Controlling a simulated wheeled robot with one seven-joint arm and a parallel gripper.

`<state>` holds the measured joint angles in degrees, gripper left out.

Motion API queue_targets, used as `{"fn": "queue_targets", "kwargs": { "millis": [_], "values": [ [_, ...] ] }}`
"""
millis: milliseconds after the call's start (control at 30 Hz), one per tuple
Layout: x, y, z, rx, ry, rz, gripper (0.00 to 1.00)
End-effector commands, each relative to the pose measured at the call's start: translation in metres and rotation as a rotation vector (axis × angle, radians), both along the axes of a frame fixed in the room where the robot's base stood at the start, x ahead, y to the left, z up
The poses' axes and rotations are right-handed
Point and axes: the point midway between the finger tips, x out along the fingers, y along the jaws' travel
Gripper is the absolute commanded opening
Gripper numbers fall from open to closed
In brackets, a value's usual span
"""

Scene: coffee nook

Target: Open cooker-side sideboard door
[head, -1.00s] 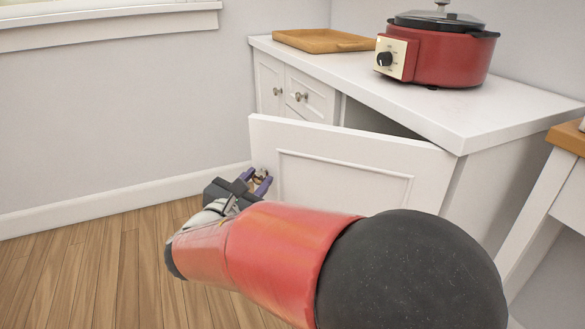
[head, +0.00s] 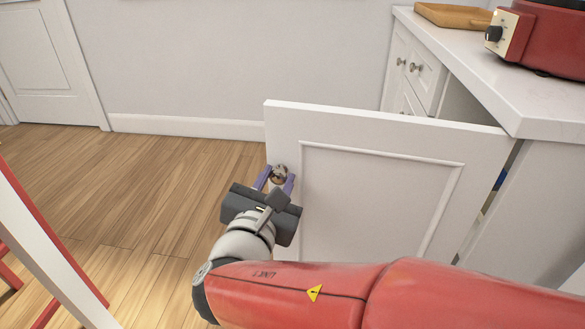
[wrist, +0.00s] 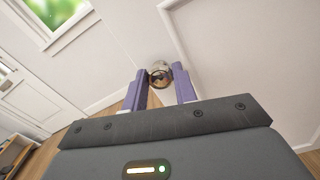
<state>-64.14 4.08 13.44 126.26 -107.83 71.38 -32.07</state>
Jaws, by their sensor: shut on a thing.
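The cooker-side sideboard door (head: 380,190) is white with a raised panel frame. It stands swung well out from the sideboard (head: 475,75), hinged at the right near the cooker end. Its round metal knob (head: 280,172) is near the door's free left edge. My gripper (head: 274,181) is shut on the knob, with a purple finger on each side. In the wrist view the knob (wrist: 160,74) sits between the two fingertips. The red cooker (head: 550,40) stands on the sideboard top, cut off by the right edge. The cabinet's inside is mostly hidden behind the door.
A wooden tray (head: 452,15) lies on the sideboard top. Smaller doors or drawers with knobs (head: 414,67) are at its far end. A white and red piece of furniture (head: 45,250) stands at the left. Wooden floor (head: 140,190) is clear left of the door.

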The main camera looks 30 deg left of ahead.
Motion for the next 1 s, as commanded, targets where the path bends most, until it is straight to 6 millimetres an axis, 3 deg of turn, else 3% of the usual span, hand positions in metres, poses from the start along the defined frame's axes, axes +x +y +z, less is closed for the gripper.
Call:
{"fn": "queue_targets", "kwargs": {
  "millis": [533,567,700,1000],
  "values": [
    [-0.0073,-0.0021,0.0004,0.001,-0.001,0.023,0.00],
    [-0.0072,-0.0021,0.0003,0.001,0.000,0.023,0.32],
    [-0.0072,-0.0021,0.0002,0.001,0.001,0.022,0.50],
    [-0.0089,-0.0023,0.0002,0.000,0.000,0.023,0.50]
  ]
}}
